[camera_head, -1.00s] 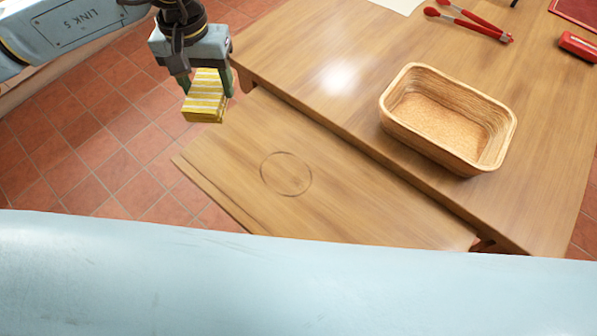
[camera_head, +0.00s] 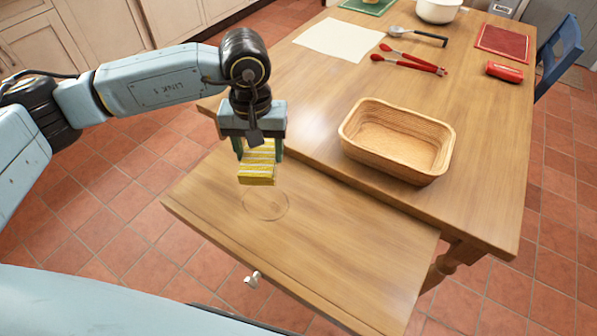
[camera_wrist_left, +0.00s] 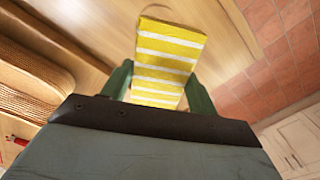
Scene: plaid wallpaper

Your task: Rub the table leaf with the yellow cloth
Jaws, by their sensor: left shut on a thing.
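The yellow cloth (camera_head: 257,163), striped with white, is folded into a block and held in my left gripper (camera_head: 259,150). The gripper is shut on it, with a finger on each side. The cloth also shows between the fingers in the left wrist view (camera_wrist_left: 168,60). The table leaf (camera_head: 330,240) is a lower wooden panel at the near side of the table. A dark ring mark (camera_head: 265,204) lies on the leaf, just below the cloth in the head view. I cannot tell whether the cloth touches the leaf. My right gripper is not in view.
A wooden basket (camera_head: 398,138) stands on the main table top (camera_head: 310,95), right of my left gripper. Farther back lie red tongs (camera_head: 408,63), a ladle (camera_head: 418,36), a paper sheet (camera_head: 338,38) and a red mat (camera_head: 502,42). The leaf's right part is clear.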

